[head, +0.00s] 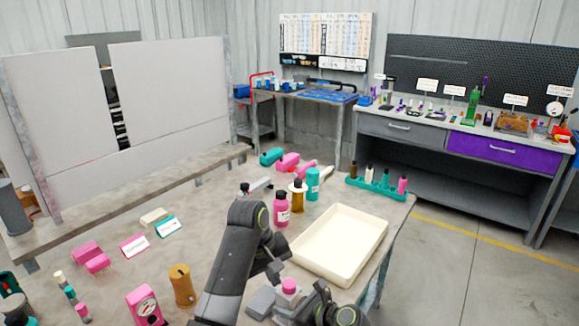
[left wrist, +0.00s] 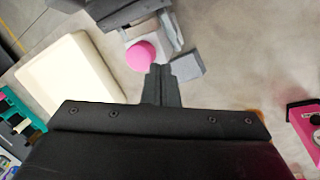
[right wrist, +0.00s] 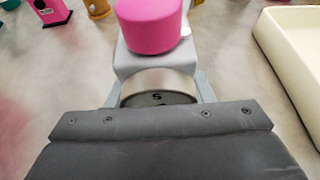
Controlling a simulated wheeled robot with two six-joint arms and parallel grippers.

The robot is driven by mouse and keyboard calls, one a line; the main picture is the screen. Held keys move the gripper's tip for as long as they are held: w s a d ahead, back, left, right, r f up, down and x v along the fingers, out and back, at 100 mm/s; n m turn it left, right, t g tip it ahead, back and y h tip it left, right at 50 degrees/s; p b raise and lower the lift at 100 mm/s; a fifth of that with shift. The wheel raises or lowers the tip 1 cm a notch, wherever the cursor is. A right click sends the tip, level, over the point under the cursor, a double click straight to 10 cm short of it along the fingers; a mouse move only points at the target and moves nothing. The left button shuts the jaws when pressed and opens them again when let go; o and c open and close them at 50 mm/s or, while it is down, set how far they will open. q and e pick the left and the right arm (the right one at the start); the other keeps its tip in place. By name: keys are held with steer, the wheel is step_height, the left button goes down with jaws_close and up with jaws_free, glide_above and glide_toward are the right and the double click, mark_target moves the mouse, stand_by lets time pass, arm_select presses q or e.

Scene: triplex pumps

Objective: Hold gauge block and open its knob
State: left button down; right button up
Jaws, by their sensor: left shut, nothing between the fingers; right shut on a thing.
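The gauge block (right wrist: 155,62) is pale grey with a pink knob (right wrist: 150,27) on top and a round metal-rimmed dial (right wrist: 158,97). My right gripper (right wrist: 158,90) is shut on it; the fingers lie on either side, partly hidden. In the head view the pink knob (head: 289,286) shows between my arms. My left gripper (left wrist: 161,80) is shut and empty, its fingertips close beside the pink knob (left wrist: 141,55) in the left wrist view. I cannot tell whether they touch. In the head view my left gripper (head: 276,271) is mostly hidden behind its own wrist.
A separate grey block (head: 262,302) lies on the table beside the gauge block. A cream tray (head: 375,262) stands to the right. Pink, brown and teal bottles (head: 282,210) stand behind. A pink gauge (head: 145,306) and a brown cylinder (head: 181,285) stand at the left.

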arm_select(q)
step_height(320, 180, up, 4)
steer(key=shift+f, duration=0.15)
stand_by(0.3)
arm_select(e)
steer(key=o, duration=1.4)
steer(key=shift+d, duration=0.15)
